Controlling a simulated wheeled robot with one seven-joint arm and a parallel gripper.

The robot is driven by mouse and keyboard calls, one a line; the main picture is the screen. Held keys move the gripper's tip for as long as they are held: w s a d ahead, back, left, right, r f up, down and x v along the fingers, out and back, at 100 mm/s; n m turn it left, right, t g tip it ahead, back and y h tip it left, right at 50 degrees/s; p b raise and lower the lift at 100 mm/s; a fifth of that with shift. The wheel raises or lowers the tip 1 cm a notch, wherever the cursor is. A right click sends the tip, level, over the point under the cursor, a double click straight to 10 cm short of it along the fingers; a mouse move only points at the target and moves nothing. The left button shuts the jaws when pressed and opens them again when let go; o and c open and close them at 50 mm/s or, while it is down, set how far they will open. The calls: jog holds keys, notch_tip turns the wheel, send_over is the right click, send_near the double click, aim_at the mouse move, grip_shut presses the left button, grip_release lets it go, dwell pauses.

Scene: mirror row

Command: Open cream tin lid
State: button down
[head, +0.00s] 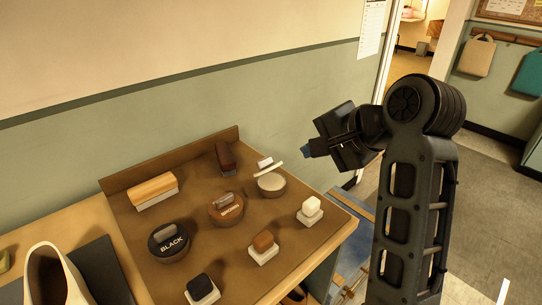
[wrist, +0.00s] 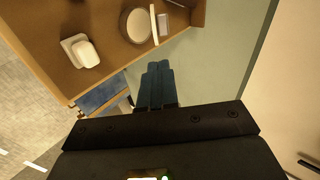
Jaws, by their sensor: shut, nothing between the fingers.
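The cream tin (head: 271,186) stands at the back right of the brown tray-like board. Its pale inside shows from above. Its cream lid (head: 268,168) stands up on edge at the back of the rim, with a pale handle on its far side. In the wrist view the tin (wrist: 135,25) is at the top, with the lid (wrist: 153,22) edge-on along its right side. My gripper (head: 307,151) is shut and empty, raised to the right of the tin and apart from it. Its blue fingers (wrist: 157,85) are together in the wrist view.
Several blocks and brushes share the board (head: 185,200), including a white-topped block (head: 310,209) near the cream tin. A wall (head: 240,110) rises behind; open floor lies right.

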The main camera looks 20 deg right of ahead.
jog(key=r, duration=0.2)
send_near(264, 159)
jog(key=shift+y, duration=0.3)
jog(key=x, duration=0.6)
jog(key=shift+w+d+f+p, duration=0.15)
jog(key=shift+w+f+p, duration=0.15)
jog(key=shift+w+f, duration=0.05)
jog(key=shift+w, duration=0.1)
